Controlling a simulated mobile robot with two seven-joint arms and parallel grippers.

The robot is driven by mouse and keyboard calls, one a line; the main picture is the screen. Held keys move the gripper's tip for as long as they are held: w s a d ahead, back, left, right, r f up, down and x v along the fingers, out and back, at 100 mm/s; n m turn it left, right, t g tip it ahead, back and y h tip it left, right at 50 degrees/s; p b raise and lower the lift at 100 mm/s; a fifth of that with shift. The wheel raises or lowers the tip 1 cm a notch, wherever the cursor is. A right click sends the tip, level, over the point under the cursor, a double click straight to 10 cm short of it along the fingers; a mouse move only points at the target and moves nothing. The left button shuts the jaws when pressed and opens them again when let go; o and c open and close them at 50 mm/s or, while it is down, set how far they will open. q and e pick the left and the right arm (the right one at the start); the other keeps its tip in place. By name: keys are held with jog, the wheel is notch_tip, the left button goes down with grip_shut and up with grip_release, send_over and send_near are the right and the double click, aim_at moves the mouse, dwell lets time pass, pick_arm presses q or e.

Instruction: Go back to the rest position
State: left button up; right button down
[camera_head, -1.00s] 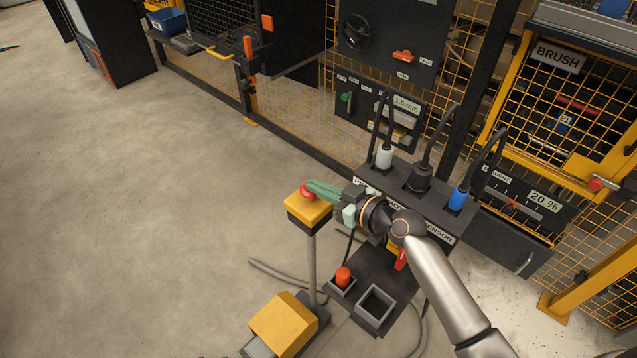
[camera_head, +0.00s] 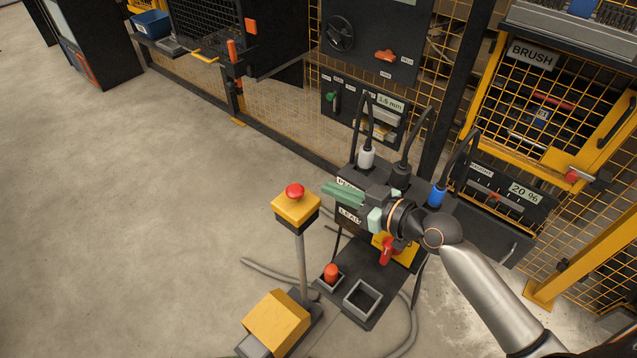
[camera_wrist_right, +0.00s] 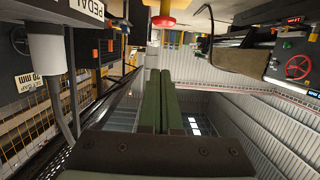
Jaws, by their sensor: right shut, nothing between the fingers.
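My right gripper (camera_head: 330,192) is shut and empty, its green fingers together and pointing left. It is in the air to the right of the yellow box with a red mushroom button (camera_head: 295,191), with a gap between them. The closed fingers also show in the middle of the right wrist view (camera_wrist_right: 160,100), with a red and yellow part (camera_wrist_right: 163,19) beyond the tips. My right arm comes in from the lower right. My left gripper is in neither view.
A connector panel with a white plug (camera_head: 366,158) and a blue plug (camera_head: 437,196) stands behind my right gripper. Below are a tray with an empty square bin (camera_head: 362,298) and a yellow pedal (camera_head: 277,322). Mesh fencing (camera_head: 270,120) runs behind. The floor at left is clear.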

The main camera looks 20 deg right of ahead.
jog(key=shift+s+d+r, duration=0.15)
jog(key=shift+s+d, duration=0.15)
jog(key=shift+s, duration=0.2)
